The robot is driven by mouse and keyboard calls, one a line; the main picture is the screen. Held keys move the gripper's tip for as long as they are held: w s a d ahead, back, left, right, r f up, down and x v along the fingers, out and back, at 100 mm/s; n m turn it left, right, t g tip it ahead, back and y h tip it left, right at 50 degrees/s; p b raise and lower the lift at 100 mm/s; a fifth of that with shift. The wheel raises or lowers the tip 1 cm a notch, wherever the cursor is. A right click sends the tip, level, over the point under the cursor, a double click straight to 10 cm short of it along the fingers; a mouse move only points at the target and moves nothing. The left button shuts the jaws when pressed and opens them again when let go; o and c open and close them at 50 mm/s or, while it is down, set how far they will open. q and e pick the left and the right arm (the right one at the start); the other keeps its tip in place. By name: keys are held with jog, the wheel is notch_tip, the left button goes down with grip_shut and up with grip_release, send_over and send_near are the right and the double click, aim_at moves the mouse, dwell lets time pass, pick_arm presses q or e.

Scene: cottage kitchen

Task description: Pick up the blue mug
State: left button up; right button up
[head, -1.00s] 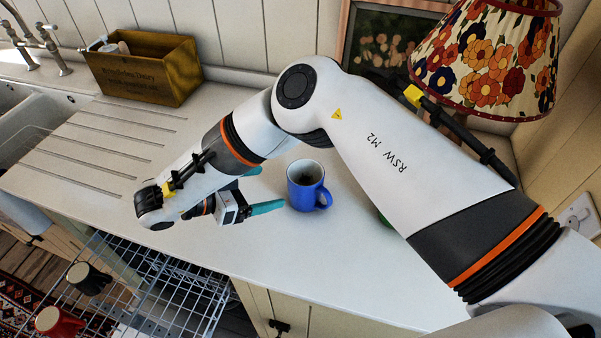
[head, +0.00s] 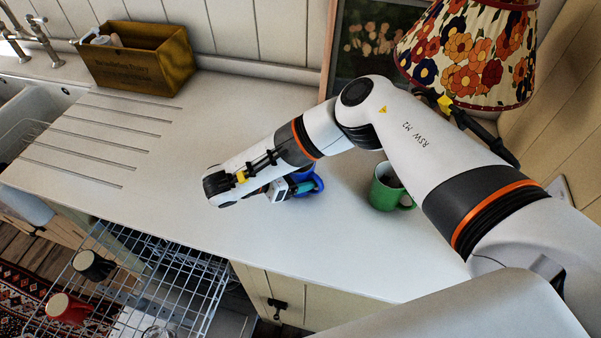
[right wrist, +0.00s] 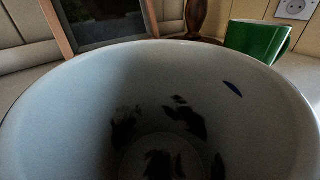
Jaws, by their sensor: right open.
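The blue mug (head: 318,183) stands on the white worktop, mostly hidden behind my right forearm and gripper in the head view. My right gripper (head: 303,187) is at the mug, and a teal finger shows against its near side. The jaws are open; the head view does not show clearly whether both fingers lie around the mug. In the right wrist view the mug's pale inside (right wrist: 165,120) fills most of the picture, with dark patches in it. The fingers do not show there. My left gripper is not in view.
A green mug (head: 386,190) stands right of the blue mug and shows in the right wrist view (right wrist: 257,40). A flowered lamp (head: 470,50) and a framed picture (head: 372,40) stand behind. A wooden box (head: 138,57) is back left. An open dishwasher rack (head: 150,275) is front left.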

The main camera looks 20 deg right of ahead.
jog(key=shift+a, duration=0.15)
jog(key=shift+c, duration=0.5)
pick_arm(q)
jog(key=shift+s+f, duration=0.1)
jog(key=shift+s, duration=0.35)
pick_arm(e)
jog(key=c, duration=0.8)
jog(key=shift+r, duration=0.15)
jog(key=shift+c, duration=0.2)
